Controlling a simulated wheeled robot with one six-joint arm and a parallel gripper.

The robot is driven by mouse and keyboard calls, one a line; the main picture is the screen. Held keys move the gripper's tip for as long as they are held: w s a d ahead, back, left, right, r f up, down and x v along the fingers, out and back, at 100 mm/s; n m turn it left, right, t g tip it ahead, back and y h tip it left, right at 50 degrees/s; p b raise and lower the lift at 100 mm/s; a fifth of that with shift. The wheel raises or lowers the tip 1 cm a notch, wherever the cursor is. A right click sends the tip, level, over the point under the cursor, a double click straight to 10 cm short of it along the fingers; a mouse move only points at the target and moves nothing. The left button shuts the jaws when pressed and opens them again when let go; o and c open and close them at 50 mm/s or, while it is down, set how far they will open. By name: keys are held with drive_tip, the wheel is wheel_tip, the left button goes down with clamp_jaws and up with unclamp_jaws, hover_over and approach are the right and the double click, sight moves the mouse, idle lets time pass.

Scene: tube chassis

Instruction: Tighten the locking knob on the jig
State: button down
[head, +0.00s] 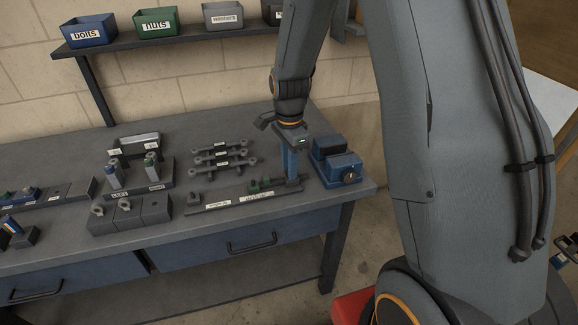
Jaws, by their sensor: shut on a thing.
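The jig (222,202) is a long dark bar with white labels, lying near the front of the grey workbench. A green part (264,184) sits on it toward its right end. The locking knob (296,182) is at the jig's right end, small, dark and mostly hidden by my fingers. My gripper (291,175) points straight down with its blue fingers at the knob. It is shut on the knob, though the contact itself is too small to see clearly.
A blue vise-like block (337,160) stands close to the right of my gripper. Several grey rods (223,155) lie behind the jig. Holder blocks (130,214) stand to the left. Labelled bins (157,24) sit on the shelf above. The bench's front edge is close to the jig.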

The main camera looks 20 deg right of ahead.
drive_tip(key=c, duration=1.5)
unclamp_jaws()
drive_tip(key=shift+c, duration=0.2)
drive_tip(key=shift+r, duration=0.15)
drive_tip(key=shift+r+b, duration=1.05)
drive_tip(key=shift+r, duration=2.75)
